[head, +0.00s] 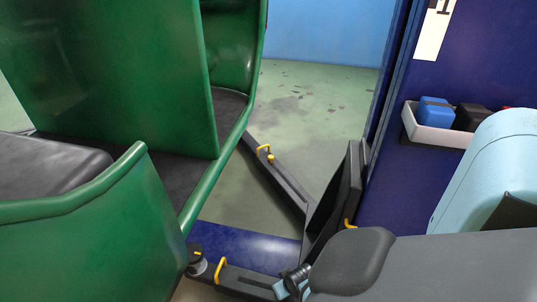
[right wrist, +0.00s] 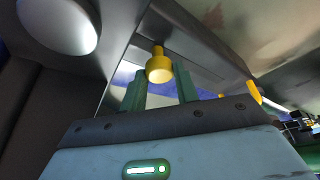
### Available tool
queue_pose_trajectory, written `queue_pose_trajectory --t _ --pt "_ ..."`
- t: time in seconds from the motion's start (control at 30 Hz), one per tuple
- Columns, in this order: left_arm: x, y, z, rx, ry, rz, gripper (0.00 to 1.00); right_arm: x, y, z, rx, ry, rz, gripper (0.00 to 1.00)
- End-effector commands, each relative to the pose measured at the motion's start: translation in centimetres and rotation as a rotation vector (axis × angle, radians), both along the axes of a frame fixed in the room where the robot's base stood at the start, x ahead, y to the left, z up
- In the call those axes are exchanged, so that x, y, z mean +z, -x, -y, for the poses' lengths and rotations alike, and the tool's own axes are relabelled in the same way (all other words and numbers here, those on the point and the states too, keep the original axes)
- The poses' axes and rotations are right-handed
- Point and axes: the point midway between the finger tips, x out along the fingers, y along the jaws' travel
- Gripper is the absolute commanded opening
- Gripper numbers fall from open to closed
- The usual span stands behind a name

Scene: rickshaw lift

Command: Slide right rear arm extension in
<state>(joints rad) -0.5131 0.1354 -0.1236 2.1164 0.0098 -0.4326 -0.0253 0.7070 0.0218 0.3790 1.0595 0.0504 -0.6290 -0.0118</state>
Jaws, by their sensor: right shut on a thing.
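In the head view a dark lift arm (head: 243,278) with a yellow loop handle (head: 220,269) and a round pad (head: 197,266) at its end reaches toward the green rickshaw (head: 150,235). My right arm comes in from the right; its light blue gripper (head: 283,290) is at the lower middle, beside this lift arm, with the fingers not clear there. In the right wrist view the two green fingers of my right gripper (right wrist: 160,90) stand on either side of a yellow handle (right wrist: 158,66), shut on it. My left gripper is in neither view.
A second dark lift arm (head: 280,180) with a yellow handle (head: 264,150) runs under the rickshaw farther back. A dark blue lift post (head: 400,190) stands at right, with a tray (head: 430,134) holding a blue box (head: 436,112). Greenish floor (head: 320,110) is open behind.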

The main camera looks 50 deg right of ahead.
Motion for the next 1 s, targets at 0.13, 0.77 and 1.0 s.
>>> queue_pose_trajectory --t 0.13,0.77,1.0 --pt "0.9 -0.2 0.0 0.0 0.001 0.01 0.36 0.1 2.1 0.9 0.0 0.002 -0.004 0.0" --pt "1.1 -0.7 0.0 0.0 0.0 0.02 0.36 -0.1 3.0 1.1 0.0 0.002 -0.001 0.46" --pt "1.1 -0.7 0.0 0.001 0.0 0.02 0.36 -0.1 2.9 1.1 0.0 0.0 0.001 0.52"
